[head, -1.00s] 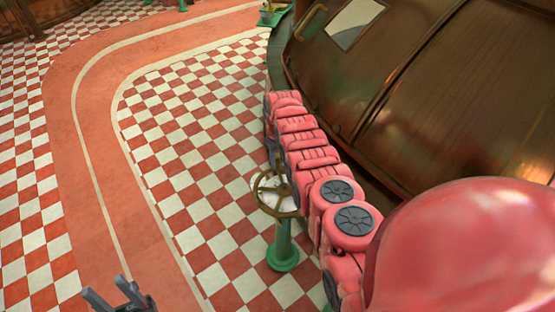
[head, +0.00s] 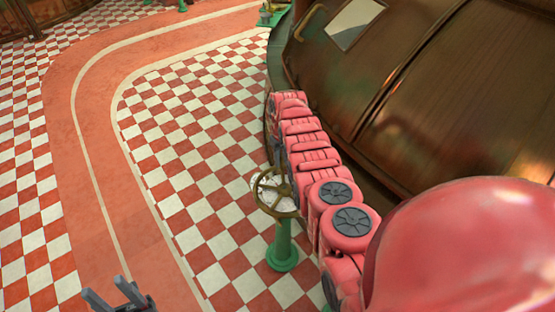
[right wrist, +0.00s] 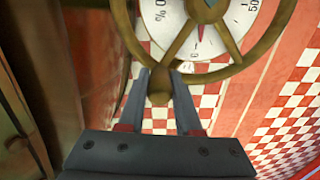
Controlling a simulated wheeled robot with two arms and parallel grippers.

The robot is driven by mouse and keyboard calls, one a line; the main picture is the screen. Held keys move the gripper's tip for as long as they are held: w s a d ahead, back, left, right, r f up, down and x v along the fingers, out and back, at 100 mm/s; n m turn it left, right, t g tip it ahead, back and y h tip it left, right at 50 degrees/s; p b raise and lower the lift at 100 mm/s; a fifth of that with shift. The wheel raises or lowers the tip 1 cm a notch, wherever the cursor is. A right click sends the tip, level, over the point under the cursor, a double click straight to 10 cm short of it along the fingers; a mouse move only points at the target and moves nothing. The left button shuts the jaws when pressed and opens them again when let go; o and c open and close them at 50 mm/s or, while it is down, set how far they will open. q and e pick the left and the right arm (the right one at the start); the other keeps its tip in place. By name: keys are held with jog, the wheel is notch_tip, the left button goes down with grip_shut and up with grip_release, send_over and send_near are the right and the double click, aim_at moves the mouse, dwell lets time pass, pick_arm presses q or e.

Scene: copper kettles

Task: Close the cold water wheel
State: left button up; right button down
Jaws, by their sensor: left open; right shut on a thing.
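The brass wheel (head: 258,191) sits on a green post (head: 283,245) in the middle of the head view. It fills the top of the right wrist view (right wrist: 262,47), with a white dial (right wrist: 160,22) with a red needle behind its spokes. My right gripper (right wrist: 160,84) is shut on the wheel at its rim, with a finger on each side of the brass. In the head view my pink right arm partly hides this grip. My left gripper (head: 103,294) is open and empty at the bottom left, far from the wheel.
A large copper kettle (head: 440,95) stands to the right, close behind my right arm. Red and white checkered floor (head: 200,140) and a plain red path (head: 85,130) lie clear to the left. Another green post (head: 265,18) stands at the back.

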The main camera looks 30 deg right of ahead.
jog(key=shift+s+d, duration=0.2)
jog(key=shift+d, duration=0.3)
jog(key=c, duration=0.6)
grip_release()
jog(key=shift+r, duration=0.45)
notch_tip(320, 180, up, 10)
jog(key=shift+f, duration=0.25)
notch_tip(320, 180, up, 7)
jog(key=p, duration=0.3)
